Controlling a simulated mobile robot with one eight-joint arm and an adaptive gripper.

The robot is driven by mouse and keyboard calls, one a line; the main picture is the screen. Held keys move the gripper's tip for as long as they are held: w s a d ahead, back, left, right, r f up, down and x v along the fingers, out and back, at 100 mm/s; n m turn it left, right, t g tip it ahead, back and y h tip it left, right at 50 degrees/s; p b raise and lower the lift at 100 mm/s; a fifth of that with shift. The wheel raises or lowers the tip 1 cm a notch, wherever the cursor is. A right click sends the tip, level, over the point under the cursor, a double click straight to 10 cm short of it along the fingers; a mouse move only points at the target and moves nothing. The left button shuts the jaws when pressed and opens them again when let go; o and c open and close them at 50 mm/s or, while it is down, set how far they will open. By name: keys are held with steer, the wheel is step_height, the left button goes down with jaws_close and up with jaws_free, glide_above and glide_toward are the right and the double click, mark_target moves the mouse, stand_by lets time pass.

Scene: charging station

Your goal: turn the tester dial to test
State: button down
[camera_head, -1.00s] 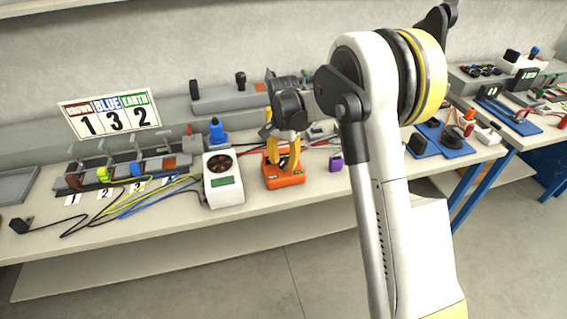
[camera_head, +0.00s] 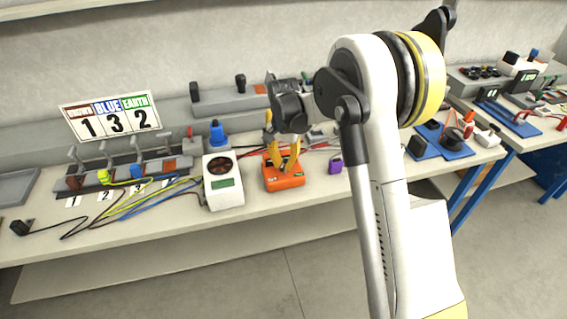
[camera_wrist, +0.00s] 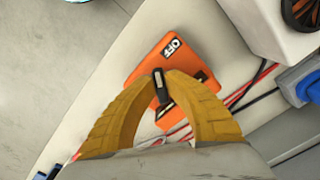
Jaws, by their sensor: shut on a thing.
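The orange tester (camera_head: 285,182) lies on the bench, right of a white box with a fan-like round top. In the wrist view its orange face (camera_wrist: 150,62) shows a white "OFF" label near one edge. A second dark label is partly covered by a finger. The black tester dial (camera_wrist: 158,88) is a narrow bar between my yellow fingertips. My gripper (camera_head: 285,163) points down over the tester; in the wrist view my gripper (camera_wrist: 160,80) is shut on the dial. The fingers hide part of the tester's face, and I cannot read the dial's setting for certain.
The white box (camera_head: 223,190) stands close left of the tester. A purple item (camera_head: 335,163) lies to its right. Red and black cables run behind the tester. Coloured wires (camera_head: 150,198) spread over the bench at left. The bench's front edge is clear.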

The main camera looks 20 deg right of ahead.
steer(key=n, duration=0.4)
steer(key=shift+d+p, duration=0.1)
steer(key=shift+p, duration=0.25)
steer(key=n, duration=0.4)
steer(key=shift+d, duration=0.1)
steer(key=n, duration=0.4)
steer(key=shift+d+p, duration=0.1)
steer(key=shift+p, duration=0.3)
steer(key=shift+d+n, duration=0.1)
steer(key=shift+n, duration=2)
steer(key=c, duration=1.4)
jaws_free()
